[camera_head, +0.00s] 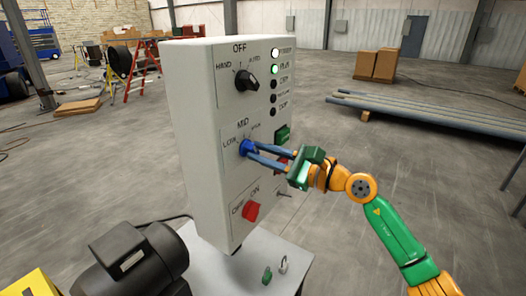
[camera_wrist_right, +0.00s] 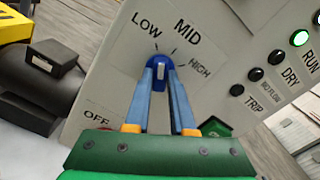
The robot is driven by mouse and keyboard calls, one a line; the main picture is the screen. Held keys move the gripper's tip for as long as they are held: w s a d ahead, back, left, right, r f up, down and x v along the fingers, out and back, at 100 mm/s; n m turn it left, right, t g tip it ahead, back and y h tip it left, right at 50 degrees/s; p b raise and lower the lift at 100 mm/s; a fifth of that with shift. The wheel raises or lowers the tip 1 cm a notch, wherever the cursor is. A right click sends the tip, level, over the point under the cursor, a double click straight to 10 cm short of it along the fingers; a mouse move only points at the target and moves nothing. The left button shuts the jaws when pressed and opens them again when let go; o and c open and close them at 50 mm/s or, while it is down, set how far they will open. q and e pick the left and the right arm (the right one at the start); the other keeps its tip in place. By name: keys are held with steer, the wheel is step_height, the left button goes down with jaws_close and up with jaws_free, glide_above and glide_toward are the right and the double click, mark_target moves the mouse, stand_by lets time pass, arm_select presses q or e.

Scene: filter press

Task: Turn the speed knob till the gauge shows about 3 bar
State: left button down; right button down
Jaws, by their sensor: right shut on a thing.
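The blue speed knob (camera_head: 246,148), with LOW, MID and HIGH labels around it, is on the front of a light grey control box (camera_head: 190,125). My right gripper (camera_head: 251,148) reaches in from the right and its long blue-grey fingers are shut on the knob. In the right wrist view the fingertips (camera_wrist_right: 160,66) sit on both sides of the knob (camera_wrist_right: 160,72). Its white mark points up in that picture, roughly between LOW and MID; the exact setting is hard to tell. No gauge shows in either view. My left gripper is not in view.
Above the knob is a black HAND/OFF/AUTO selector (camera_head: 246,81); below is a red switch (camera_head: 251,211). A green button (camera_head: 283,134) is close to my right fingers. The RUN lamp (camera_head: 275,69) glows green. A black motor (camera_head: 135,262) stands at lower left.

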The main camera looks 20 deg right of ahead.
steer(key=m+p, duration=0.1)
steer(key=m, duration=0.1)
steer(key=shift+r+m, duration=0.15)
steer(key=shift+m, duration=0.15)
steer(key=shift+m+p, duration=0.9)
steer(key=shift+m, duration=0.9)
steer(key=c, duration=0.8)
jaws_free()
steer(key=shift+o, duration=0.2)
steer(key=shift+w+a+f, duration=0.15)
steer(key=shift+w+f, duration=0.05)
